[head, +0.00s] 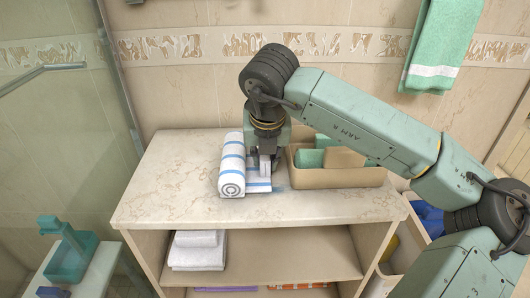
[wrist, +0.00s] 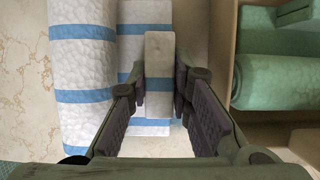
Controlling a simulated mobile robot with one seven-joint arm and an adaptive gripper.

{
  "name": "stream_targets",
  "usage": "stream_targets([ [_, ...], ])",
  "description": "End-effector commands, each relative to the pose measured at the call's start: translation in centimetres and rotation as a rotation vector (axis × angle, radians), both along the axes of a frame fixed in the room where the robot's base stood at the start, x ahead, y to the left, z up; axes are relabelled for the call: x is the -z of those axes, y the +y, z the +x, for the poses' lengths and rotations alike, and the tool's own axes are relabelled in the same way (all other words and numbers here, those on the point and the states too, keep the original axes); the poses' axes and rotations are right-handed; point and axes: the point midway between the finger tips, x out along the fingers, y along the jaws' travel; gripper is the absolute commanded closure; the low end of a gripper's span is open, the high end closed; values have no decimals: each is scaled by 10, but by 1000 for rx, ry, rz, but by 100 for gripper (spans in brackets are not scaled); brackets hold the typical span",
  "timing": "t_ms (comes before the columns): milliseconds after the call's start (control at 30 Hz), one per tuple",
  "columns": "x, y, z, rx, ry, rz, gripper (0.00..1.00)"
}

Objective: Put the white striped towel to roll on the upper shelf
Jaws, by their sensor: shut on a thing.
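The white towel with blue stripes (head: 232,165) lies on the top surface of the shelf unit, its left part a thick roll with a spiral end facing front. In the wrist view the roll (wrist: 85,90) is at the left, and a flatter striped part (wrist: 133,12) lies to its right, under my gripper. My gripper (wrist: 159,85) points down beside the roll, its fingers closed on a narrow pale block-like piece (wrist: 159,55). It also shows in the head view (head: 265,165). I cannot tell whether this piece is part of the towel. My fingers hide some of the flat part.
A tan bin (head: 335,178) with green towels stands close to the right of my gripper. Folded white towels (head: 197,250) lie on the shelf below. The left of the top surface (head: 165,180) is clear. A green towel (head: 440,45) hangs on the wall.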

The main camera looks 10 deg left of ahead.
Motion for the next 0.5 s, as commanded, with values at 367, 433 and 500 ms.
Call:
stream_targets([
  [367,6,0,0,0,-2,0,100],
  [433,8,0,0,0,-2,0,100],
  [500,9,0,0,0,-1,-1,80],
])
